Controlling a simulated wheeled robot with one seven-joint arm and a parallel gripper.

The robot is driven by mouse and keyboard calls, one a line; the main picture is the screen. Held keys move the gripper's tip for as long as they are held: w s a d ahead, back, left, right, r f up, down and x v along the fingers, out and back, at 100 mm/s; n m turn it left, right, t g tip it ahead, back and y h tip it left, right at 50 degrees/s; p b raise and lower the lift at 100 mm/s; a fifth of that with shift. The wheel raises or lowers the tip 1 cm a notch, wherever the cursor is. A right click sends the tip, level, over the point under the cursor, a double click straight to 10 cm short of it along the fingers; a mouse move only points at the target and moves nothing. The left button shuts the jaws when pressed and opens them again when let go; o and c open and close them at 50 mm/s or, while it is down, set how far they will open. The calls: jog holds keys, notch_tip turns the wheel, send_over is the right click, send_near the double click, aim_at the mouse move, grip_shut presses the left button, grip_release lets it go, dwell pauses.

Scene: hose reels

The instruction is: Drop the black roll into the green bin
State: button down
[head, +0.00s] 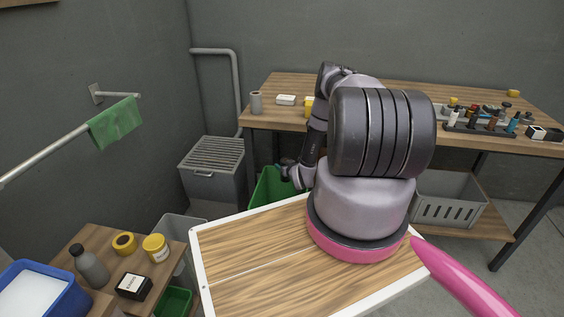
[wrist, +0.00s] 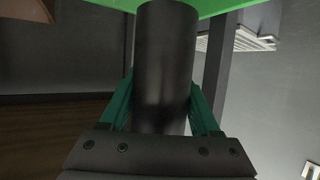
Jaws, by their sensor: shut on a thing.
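The black roll (wrist: 166,60) is a dark cylinder between the two green fingers of my gripper (wrist: 162,106), which is shut on it. The roll's far end overlaps a green surface, seemingly the green bin's edge (wrist: 225,6), at the top of the wrist view; I cannot tell how far apart they are. In the head view the green bin (head: 268,192) stands on the floor behind my wooden-topped base, partly hidden by the base and arm. The end of my arm is beside and above the bin there, and the roll is not clearly visible in that view.
A wooden workbench (head: 290,84) with small items stands behind. A grey slatted box (head: 212,166) is left of the bin. A smaller green container (head: 173,302) sits by the low table (head: 70,262) at front left. A grey crate (head: 450,200) is under the bench.

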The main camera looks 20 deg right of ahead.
jog(key=shift+f, duration=2.65)
jog(key=shift+c, duration=0.2)
grip_release()
jog(key=v, duration=1)
jog(key=shift+s+r, duration=0.15)
jog(key=shift+s, duration=0.25)
jog(key=shift+a, duration=0.1)
